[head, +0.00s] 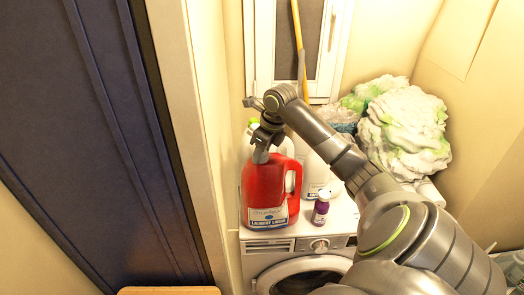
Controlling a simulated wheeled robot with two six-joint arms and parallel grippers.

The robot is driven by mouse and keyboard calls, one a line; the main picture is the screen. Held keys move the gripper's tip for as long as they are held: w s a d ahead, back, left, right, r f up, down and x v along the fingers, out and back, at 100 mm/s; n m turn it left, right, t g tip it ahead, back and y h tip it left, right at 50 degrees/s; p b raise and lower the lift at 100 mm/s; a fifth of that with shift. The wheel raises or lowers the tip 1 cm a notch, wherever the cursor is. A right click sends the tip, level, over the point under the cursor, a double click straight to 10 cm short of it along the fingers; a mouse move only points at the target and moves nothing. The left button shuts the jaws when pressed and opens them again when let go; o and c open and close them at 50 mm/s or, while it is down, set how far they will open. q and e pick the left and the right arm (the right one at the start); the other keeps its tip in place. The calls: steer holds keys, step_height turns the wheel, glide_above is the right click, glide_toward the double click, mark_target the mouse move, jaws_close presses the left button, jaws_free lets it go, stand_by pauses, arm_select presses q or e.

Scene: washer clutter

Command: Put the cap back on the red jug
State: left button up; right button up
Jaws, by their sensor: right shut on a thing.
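The red jug (262,190) stands upright on top of the white washer, its label facing front and its handle on the right. My right gripper (261,157) reaches in from the right and points down over the jug's mouth. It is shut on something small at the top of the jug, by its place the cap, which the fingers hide. I cannot tell whether the cap touches the neck. My left gripper is not in view.
The washer (262,246) has a small purple bottle (321,208) right of the jug. White bottles stand behind, one with a green cap (253,122). A green-white bundle (403,132) fills the back right. A door frame (185,110) rises close on the left.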

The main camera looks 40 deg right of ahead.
steer(key=o, duration=1.1)
steer(key=shift+d, duration=0.15)
steer(key=shift+c, duration=1)
steer(key=n+y, duration=0.1)
steer(key=n, duration=0.6)
steer(key=n+g+y, duration=0.1)
steer(key=n, duration=0.2)
steer(key=shift+g, duration=0.3)
